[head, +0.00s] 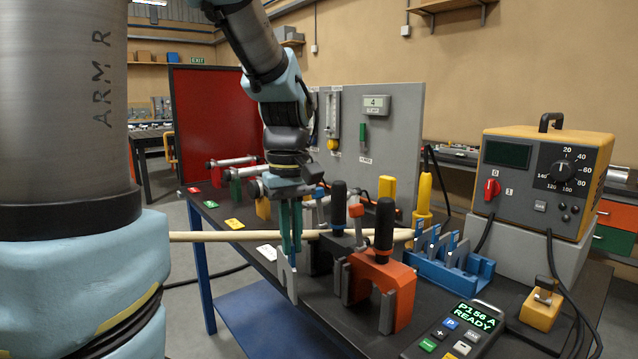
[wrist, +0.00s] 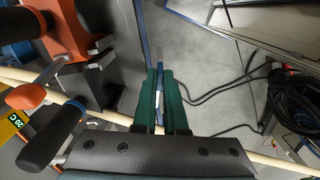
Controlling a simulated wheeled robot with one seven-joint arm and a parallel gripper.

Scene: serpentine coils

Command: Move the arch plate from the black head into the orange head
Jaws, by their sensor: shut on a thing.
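My gripper (head: 291,245) has green fingers shut on a thin grey plate, the arch plate (head: 289,280), which hangs below the fingertips. In the wrist view, the plate (wrist: 160,72) shows edge-on between the fingers (wrist: 161,100). The orange head (head: 399,278) stands on the bench to the right of the held plate, with a black handle and an orange-knobbed lever. It also shows at upper left in the wrist view (wrist: 66,32). The black head (head: 318,256) stands behind and right of my fingers, partly hidden. The plate is clear of both heads, near the bench's front edge.
A long cream pipe (head: 240,236) runs across the bench behind the fingers. A blue rack (head: 440,268) holding several plates, a pendant (head: 462,330) and a yellow power unit (head: 540,180) stand to the right. Open floor lies in front of the bench.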

